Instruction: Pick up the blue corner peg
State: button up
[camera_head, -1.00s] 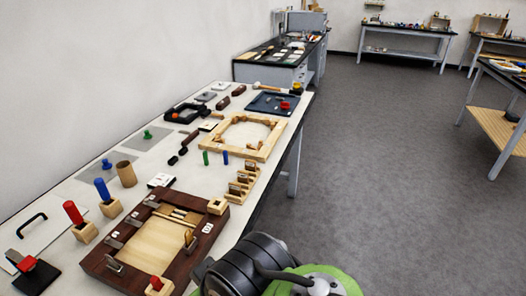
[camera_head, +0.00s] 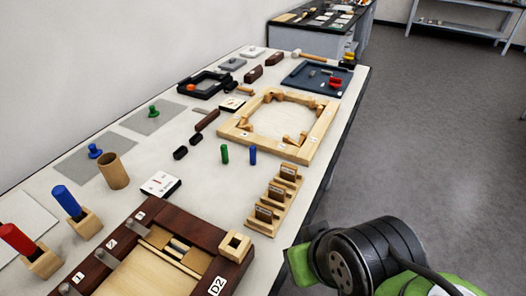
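A small blue peg (camera_head: 253,155) stands upright on the white bench top, just right of a similar green peg (camera_head: 224,154). It is between the light wooden frame and the stepped wooden rack. A larger blue cylinder (camera_head: 67,201) leans in a wooden block (camera_head: 87,224) at the left. A flat-based blue knob (camera_head: 95,151) sits on a grey sheet further back. The frames do not show which of these is called the corner peg. Black and green parts of my arm show at the lower right, apart from the pegs. My gripper is not in view.
The wooden frame (camera_head: 318,139) lies behind the small pegs and the stepped rack (camera_head: 261,222) stands in front. A dark wooden board marked D2 (camera_head: 233,273) fills the near bench. A red cylinder (camera_head: 17,239) stands at left. Open floor (camera_head: 440,130) lies to the right.

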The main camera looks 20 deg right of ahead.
aim_at(252, 149)
jog(key=i+l+u, duration=0.15)
jog(key=l+u, duration=0.15)
jog(key=u, duration=0.35)
jog(key=i+l+u, duration=0.1)
jog(key=l+u, duration=0.3)
jog(key=u, duration=0.25)
jog(key=l+u, duration=0.35)
jog(key=u, duration=0.3)
jog(key=k+l+u, duration=0.1)
jog(key=l+u, duration=0.25)
jog(key=u, duration=0.35)
jog(key=k+l+u, duration=0.2)
jog(key=u, duration=0.45)
jog(key=k+l+u, duration=0.25)
jog(key=u, duration=0.4)
jog(key=k+l+u, duration=0.15)
jog(key=u, duration=0.5)
jog(key=k+j+u, duration=0.1)
jog(key=k+u, duration=0.25)
jog(key=u, duration=0.3)
